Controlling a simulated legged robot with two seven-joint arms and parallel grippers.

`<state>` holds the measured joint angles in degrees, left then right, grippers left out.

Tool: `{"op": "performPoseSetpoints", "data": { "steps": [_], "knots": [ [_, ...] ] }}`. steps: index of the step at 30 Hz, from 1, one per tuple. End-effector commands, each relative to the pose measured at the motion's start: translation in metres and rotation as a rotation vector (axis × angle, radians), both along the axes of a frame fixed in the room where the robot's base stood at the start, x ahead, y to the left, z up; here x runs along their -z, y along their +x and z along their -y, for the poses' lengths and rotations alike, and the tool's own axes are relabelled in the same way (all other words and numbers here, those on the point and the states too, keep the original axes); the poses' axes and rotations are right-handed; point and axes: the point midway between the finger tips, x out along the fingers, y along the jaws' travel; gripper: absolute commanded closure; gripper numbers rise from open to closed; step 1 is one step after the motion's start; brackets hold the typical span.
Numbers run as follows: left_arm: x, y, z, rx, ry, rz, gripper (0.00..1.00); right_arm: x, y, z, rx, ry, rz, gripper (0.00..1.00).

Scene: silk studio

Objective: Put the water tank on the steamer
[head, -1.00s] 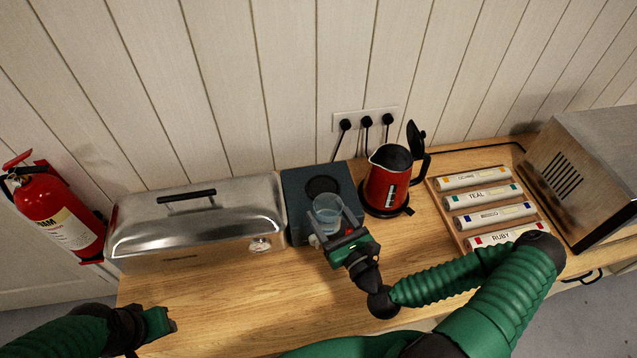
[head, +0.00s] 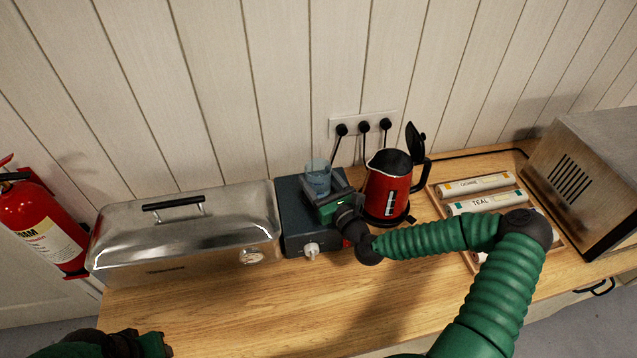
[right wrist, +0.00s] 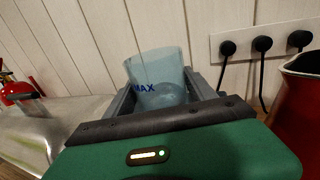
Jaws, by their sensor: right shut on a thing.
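The water tank (head: 318,178) is a clear bluish cup; in the right wrist view the tank (right wrist: 157,75) shows a MAX mark and stands about upright. My right gripper (head: 326,194) is shut on it, one finger on each side. The dark teal unit with a pale front knob, which I take for the steamer (head: 295,225), stands between the long metal box and the kettle. The tank is over its back part; my gripper hides its top, and I cannot tell whether they touch. My left gripper (head: 155,345) is at the bottom left, its jaws unclear.
A long metal box with a lid (head: 190,235) stands left of the steamer. A red kettle (head: 388,190), lid open, stands close on the right. Several labelled rolls (head: 480,204) lie in a wooden tray. Wall plugs (head: 363,127) are behind. The front counter (head: 225,310) is clear.

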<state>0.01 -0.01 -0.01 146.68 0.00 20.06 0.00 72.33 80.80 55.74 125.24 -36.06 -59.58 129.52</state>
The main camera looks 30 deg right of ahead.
Motion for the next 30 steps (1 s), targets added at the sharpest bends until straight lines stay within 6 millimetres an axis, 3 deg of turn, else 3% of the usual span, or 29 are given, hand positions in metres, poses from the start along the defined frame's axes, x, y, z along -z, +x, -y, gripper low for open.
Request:
{"op": "performPoseSetpoints", "data": {
  "steps": [6,16,17,18,21,30],
  "knots": [
    [-0.007,0.000,0.000,0.000,0.000,0.000,0.64,0.021,0.000,0.000,0.000,-0.001,0.002,0.87],
    [-0.002,0.000,0.000,0.000,0.000,0.000,0.64,0.026,0.000,-0.001,0.000,-0.002,0.003,0.87],
    [-0.003,0.000,0.000,0.000,0.000,0.000,0.64,0.025,0.000,-0.001,0.000,-0.002,0.002,0.34],
    [-0.004,0.000,0.000,0.000,0.000,0.000,0.64,0.025,0.000,-0.001,0.000,-0.001,0.002,0.29],
    [-0.004,0.000,0.000,0.000,0.000,0.000,0.64,0.025,0.000,0.000,0.000,-0.001,0.002,0.15],
    [-0.005,0.000,0.000,0.000,0.000,0.000,0.64,0.024,0.000,0.000,0.000,-0.001,0.002,0.15]
  ]
}}
